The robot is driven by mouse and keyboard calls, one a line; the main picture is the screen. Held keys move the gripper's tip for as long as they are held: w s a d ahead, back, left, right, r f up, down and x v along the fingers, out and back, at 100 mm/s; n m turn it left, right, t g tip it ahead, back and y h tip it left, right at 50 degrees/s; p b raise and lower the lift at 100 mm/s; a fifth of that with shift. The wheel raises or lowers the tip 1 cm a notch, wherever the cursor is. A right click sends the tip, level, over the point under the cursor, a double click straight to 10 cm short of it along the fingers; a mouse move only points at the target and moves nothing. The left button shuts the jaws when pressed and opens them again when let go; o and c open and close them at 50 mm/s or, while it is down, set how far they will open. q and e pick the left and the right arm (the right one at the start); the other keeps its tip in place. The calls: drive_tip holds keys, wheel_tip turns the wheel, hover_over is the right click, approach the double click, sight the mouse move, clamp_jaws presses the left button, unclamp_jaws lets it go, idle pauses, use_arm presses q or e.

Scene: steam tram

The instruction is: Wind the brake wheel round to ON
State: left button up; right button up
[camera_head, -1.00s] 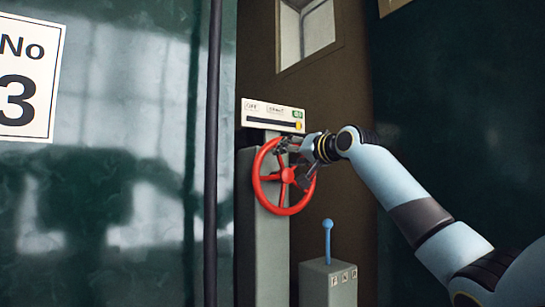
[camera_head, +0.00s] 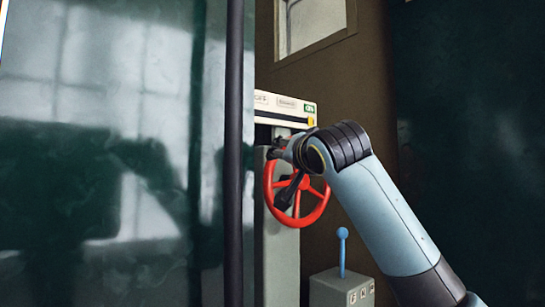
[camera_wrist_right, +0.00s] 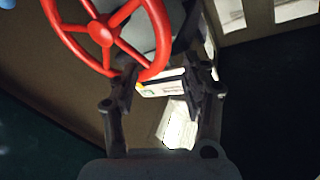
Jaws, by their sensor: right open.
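The red brake wheel (camera_head: 268,187) is mounted on a grey post (camera_head: 280,258). A cream scale plate (camera_head: 284,104) with small labels sits above it; the green label is at its right end. A yellow marker (camera_head: 311,121) shows below the green label. My right gripper (camera_head: 284,148) is at the upper part of the wheel, partly hidden by my own wrist. In the right wrist view my right gripper (camera_wrist_right: 162,82) is open, and the rim of the wheel (camera_wrist_right: 102,32) passes by its left fingertip. My left gripper is not in view.
A grey box (camera_head: 340,290) with a blue lever (camera_head: 342,248) and letter labels stands low, right of the post. A dark upright pole (camera_head: 234,150) stands left of the wheel, before a glossy green panel (camera_head: 100,200). A window (camera_head: 312,22) is above.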

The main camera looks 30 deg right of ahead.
drive_tip(key=p+x, duration=0.3)
drive_tip(key=x, duration=0.6)
drive_tip(key=shift+w, duration=0.2)
drive_tip(key=shift+w+d+f, duration=0.1)
drive_tip(key=shift+w, duration=0.35)
drive_tip(key=shift+c, duration=0.3)
clamp_jaws()
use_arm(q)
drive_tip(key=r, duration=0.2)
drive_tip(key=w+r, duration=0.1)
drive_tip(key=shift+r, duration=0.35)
